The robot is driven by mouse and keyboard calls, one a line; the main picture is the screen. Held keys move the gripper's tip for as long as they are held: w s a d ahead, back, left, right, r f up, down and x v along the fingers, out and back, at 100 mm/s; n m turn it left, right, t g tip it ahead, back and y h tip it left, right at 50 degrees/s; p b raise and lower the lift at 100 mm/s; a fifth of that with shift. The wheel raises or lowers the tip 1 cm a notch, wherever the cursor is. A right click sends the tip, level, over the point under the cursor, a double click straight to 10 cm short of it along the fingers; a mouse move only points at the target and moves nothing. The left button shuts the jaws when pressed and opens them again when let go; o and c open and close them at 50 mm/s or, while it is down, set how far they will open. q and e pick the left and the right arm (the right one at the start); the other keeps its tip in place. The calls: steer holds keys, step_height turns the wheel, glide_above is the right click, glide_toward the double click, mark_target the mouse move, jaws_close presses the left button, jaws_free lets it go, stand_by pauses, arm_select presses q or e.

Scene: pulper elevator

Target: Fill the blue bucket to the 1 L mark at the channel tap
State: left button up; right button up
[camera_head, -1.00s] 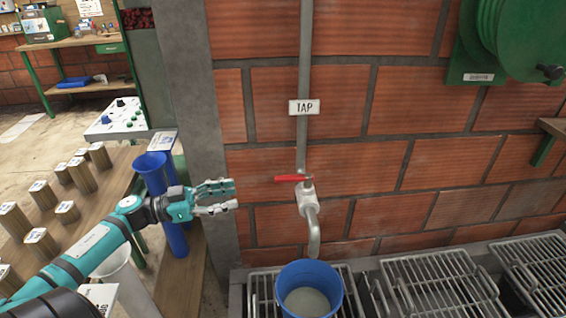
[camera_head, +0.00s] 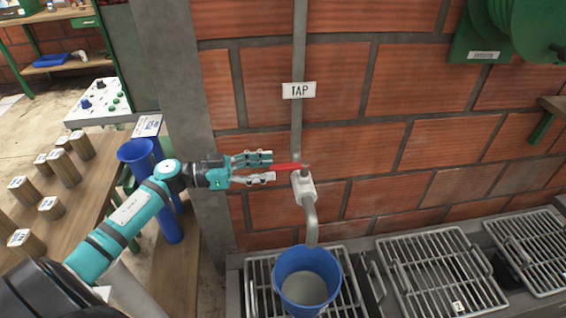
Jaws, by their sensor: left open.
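The blue bucket (camera_head: 322,298) stands upright on a metal grate under the tap spout (camera_head: 311,232). Greyish content shows inside it; its level against any mark cannot be read. My right gripper is not in view.
More metal grates (camera_head: 440,280) lie along the channel to the right. A green hose reel (camera_head: 520,25) hangs at the upper right.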

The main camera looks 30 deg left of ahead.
mark_target(283, 166)
arm_select(q)
steer(key=x, duration=0.4)
steer(key=shift+w+d, duration=0.3)
jaws_close()
